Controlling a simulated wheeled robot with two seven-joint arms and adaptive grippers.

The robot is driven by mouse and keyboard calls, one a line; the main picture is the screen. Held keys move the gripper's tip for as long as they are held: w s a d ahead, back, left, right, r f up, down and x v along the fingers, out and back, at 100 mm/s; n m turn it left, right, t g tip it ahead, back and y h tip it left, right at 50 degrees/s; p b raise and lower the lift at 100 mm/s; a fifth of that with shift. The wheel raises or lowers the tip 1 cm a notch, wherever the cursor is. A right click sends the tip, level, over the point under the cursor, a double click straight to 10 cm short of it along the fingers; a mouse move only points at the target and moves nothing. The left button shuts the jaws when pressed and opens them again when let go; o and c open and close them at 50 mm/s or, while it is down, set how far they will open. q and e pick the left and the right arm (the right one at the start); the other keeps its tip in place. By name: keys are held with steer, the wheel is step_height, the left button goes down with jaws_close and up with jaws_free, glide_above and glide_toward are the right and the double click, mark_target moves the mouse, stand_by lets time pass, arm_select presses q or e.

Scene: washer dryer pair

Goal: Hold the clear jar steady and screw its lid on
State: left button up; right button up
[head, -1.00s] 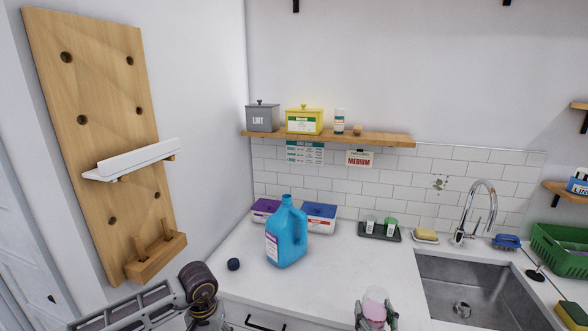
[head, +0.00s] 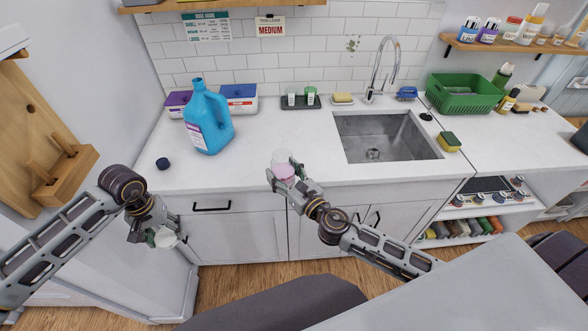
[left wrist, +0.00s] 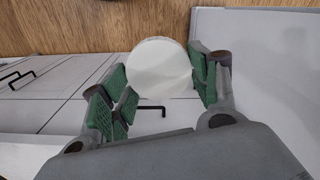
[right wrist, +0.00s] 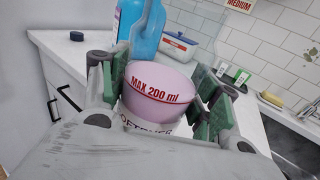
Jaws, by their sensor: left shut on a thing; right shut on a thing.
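The clear jar (head: 283,160) has pink in its lower part. My right gripper (head: 286,174) is shut on it and holds it upright in front of the counter's front edge. In the right wrist view the jar (right wrist: 160,85) sits between the fingers, with red "MAX 200 ml" lettering and a partly hidden label. A round white lid (head: 166,238) is in my left gripper (head: 156,232), low and left of the jar, in front of the drawers. The left wrist view shows the lid (left wrist: 160,68) as a pale disc between the fingers. Lid and jar are well apart.
A blue jug (head: 208,122), a dark cap (head: 163,163) and two boxes stand on the counter (head: 250,145) at left. A sink (head: 385,138), a sponge (head: 450,141) and a green basket (head: 464,93) lie to the right. A wooden rack (head: 60,165) hangs at far left.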

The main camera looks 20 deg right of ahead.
steer(key=s+a+r+n+g+y, duration=0.2)
steer(key=a+n+y, duration=0.3)
steer(key=a, duration=0.4)
steer(key=shift+a+r+g+y, duration=0.4)
steer(key=shift+r+g+y, duration=0.25)
steer(key=shift+g+y, duration=0.15)
arm_select(q)
steer(key=shift+w, duration=0.1)
